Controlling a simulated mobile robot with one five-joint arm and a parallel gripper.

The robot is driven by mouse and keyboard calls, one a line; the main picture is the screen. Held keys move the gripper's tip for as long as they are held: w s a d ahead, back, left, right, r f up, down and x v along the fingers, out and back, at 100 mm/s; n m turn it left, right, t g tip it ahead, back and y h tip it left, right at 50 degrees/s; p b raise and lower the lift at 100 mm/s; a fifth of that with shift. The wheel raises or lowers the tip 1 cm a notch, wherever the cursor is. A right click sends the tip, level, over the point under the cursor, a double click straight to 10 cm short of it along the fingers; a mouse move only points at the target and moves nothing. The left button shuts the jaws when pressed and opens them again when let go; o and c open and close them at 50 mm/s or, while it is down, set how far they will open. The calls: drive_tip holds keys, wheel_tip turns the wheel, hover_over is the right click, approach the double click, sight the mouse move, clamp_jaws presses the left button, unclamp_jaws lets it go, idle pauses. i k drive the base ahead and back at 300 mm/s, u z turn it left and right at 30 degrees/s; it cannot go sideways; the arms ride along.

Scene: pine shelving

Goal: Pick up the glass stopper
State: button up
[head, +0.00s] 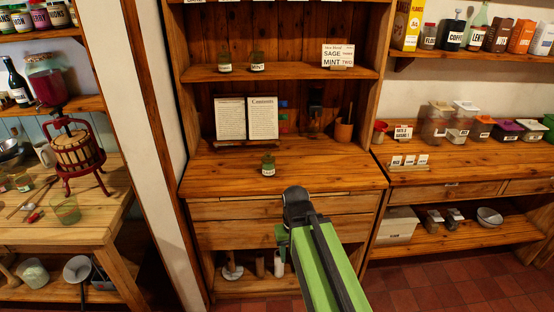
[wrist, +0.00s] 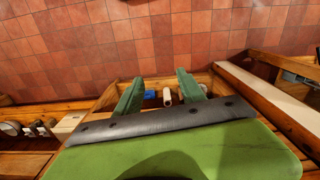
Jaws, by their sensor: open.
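I cannot make out a glass stopper for certain in either view. A small greenish glass jar (head: 268,165) with a white label stands alone on the cabinet's worktop (head: 330,172); its top is too small to tell apart. My gripper (wrist: 159,84) shows in the wrist view with its two green fingers apart and nothing between them in its grasp. In the head view my green arm reaches up from the bottom, in front of the drawers; the fingers are mostly hidden there.
An open book (head: 247,118) and a wooden cup (head: 343,131) stand at the worktop's back. A white cylinder (wrist: 167,97) shows beyond my fingers. The worktop's front is mostly clear.

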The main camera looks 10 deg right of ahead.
sight(268, 158)
drive_tip(key=k, duration=0.65)
drive_tip(key=u, duration=0.4)
drive_tip(key=i, duration=0.6)
drive_tip(key=u, duration=0.55)
drive_tip(key=i, duration=0.6)
